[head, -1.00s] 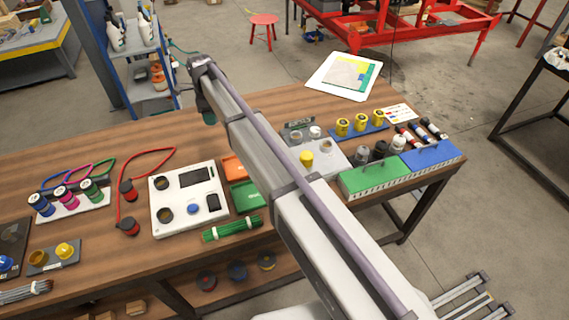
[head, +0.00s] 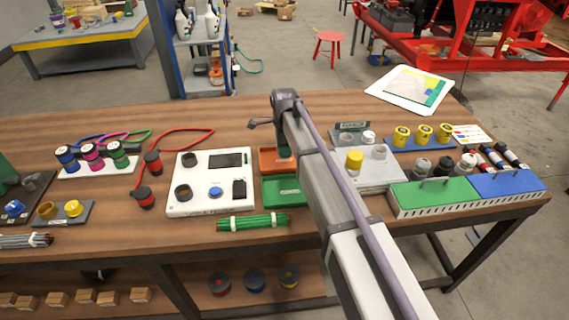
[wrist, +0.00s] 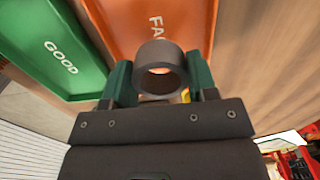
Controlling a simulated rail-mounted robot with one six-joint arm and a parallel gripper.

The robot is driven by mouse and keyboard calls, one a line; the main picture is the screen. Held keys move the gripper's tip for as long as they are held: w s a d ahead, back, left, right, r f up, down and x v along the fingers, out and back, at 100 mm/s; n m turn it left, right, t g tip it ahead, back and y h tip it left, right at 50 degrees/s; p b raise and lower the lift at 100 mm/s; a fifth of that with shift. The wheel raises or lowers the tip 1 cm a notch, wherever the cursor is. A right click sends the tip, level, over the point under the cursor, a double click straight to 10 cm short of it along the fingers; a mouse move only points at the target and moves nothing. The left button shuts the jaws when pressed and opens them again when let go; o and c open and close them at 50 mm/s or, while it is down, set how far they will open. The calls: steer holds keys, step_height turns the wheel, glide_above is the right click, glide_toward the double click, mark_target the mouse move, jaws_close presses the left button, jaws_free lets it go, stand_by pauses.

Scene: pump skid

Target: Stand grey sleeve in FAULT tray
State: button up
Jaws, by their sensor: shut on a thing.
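The grey sleeve (wrist: 159,68) is a short dark grey ring, held between the two green fingertips of my gripper (wrist: 160,82) in the wrist view. It is over the orange FAULT tray (wrist: 120,22), covering part of the tray's lettering. I cannot tell how high above the tray floor it is. In the head view the FAULT tray (head: 268,160) is partly hidden by my arm and gripper (head: 284,153), and the sleeve cannot be made out there.
The green GOOD tray (head: 284,191) lies directly beside the FAULT tray. A white panel device (head: 211,182) is to the left and a grey fixture plate (head: 372,180) with a yellow part to the right. A green cable bundle (head: 253,222) lies in front.

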mark_target(285, 160)
step_height(285, 160, down, 4)
steer(key=b, duration=0.4)
steer(key=shift+r+p, duration=0.3)
steer(key=shift+r, duration=0.05)
steer(key=shift+f, duration=0.25)
steer(key=o, duration=0.9)
step_height(285, 160, up, 12)
steer(key=p, duration=1.2)
steer(key=shift+r, duration=0.25)
